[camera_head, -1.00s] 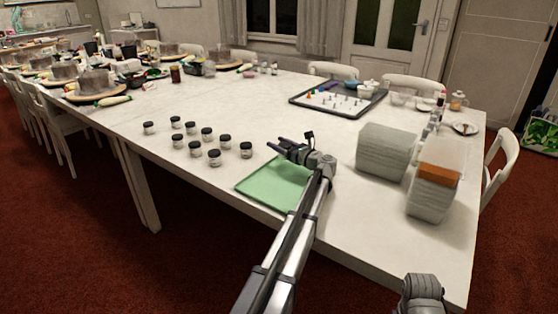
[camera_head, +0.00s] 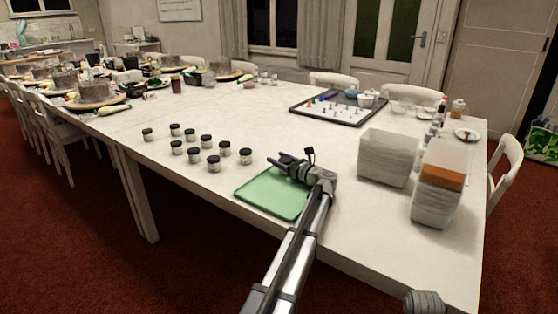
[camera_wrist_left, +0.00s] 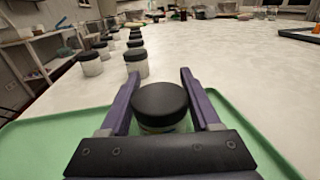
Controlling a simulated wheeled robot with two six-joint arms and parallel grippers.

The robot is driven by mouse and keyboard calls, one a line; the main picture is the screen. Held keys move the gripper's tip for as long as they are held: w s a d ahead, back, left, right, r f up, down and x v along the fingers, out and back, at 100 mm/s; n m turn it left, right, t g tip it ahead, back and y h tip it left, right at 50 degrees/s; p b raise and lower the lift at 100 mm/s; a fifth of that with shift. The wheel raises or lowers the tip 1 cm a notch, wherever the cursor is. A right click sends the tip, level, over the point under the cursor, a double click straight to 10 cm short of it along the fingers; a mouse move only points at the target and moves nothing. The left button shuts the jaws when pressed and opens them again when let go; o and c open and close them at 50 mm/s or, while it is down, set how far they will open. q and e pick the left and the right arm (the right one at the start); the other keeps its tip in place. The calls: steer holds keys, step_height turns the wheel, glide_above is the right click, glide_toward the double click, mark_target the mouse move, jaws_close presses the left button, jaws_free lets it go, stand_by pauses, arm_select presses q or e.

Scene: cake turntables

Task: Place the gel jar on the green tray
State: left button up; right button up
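My left gripper (camera_head: 280,161) is low over the far edge of the green tray (camera_head: 262,199), near the table's front edge. In the head view this jar is hard to make out.
Several similar black-lidded jars (camera_head: 206,141) stand left of the tray. Stacked white containers (camera_head: 388,158) stand to the right, one stack with an orange band (camera_head: 443,177). A dark tray of small pieces (camera_head: 340,108) lies behind. The table middle is clear.

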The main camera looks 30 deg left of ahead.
arm_select(q)
steer(key=o, duration=0.4)
steer(key=shift+c, duration=0.2)
steer(key=shift+r, duration=0.2)
steer(key=v, duration=0.7)
steer(key=shift+s+d, duration=0.1)
steer(key=shift+d, duration=0.15)
